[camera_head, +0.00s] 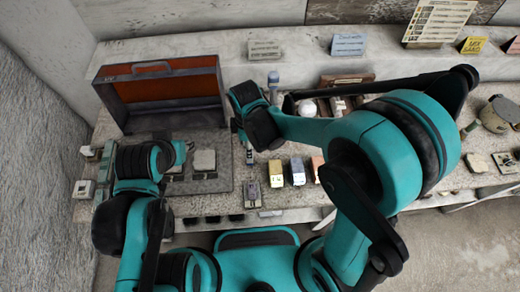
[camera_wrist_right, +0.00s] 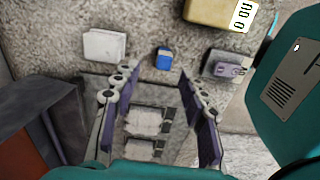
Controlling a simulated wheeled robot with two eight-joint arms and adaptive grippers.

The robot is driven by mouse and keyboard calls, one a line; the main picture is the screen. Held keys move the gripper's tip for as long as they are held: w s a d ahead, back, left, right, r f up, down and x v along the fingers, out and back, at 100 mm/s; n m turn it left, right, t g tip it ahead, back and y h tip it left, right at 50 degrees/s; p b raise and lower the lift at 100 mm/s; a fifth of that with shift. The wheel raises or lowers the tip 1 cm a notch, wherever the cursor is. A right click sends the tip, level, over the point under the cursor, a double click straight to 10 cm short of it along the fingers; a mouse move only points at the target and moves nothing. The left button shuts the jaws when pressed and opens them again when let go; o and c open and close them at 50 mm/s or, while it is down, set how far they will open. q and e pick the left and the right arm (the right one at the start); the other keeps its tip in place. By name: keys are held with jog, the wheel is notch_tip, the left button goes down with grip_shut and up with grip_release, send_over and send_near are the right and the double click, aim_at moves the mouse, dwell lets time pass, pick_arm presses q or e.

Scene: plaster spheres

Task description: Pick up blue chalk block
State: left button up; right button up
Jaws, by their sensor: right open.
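A small blue chalk block (camera_wrist_right: 164,58) lies on the speckled counter in the right wrist view. My right gripper (camera_wrist_right: 158,80) is open and empty. Its two fingers are apart, and the block shows just beyond the tips, roughly between them. I cannot tell the height gap. In the head view my right gripper (camera_head: 245,143) hangs over the counter, left of the row of blocks; the blue block cannot be made out there.
A white block (camera_wrist_right: 104,44) lies left of the blue one. An orange-brown case (camera_head: 165,92) stands at the back left.

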jog(key=shift+a+f, duration=0.1)
jog(key=shift+f, duration=0.3)
jog(key=f+b, duration=0.1)
jog(key=f, duration=0.1)
jog(key=f+b, duration=0.1)
jog(key=f, duration=0.2)
jog(key=f+b, duration=0.1)
jog(key=f, duration=0.1)
jog(key=shift+s+f, duration=0.2)
jog(key=shift+s, duration=0.1)
grip_shut()
